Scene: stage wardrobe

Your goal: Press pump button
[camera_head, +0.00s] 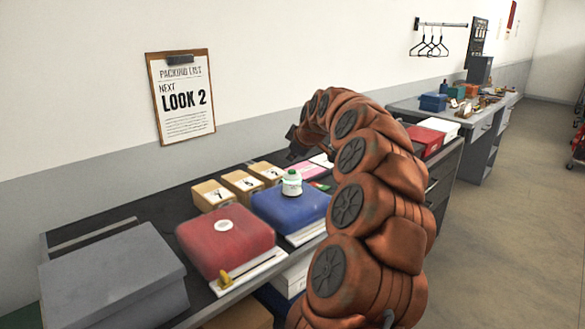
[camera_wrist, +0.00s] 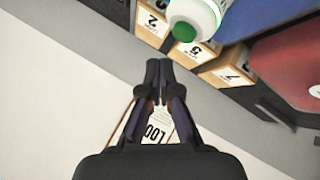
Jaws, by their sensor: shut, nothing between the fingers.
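Numbered cardboard boxes (camera_head: 211,195) stand in a row behind the blue box. A red box (camera_head: 225,243) with a white disc and a grey box (camera_head: 113,277) lie to the left. A clipboard (camera_head: 181,98) hangs on the wall. A pink item (camera_head: 311,171) lies behind the bottle.

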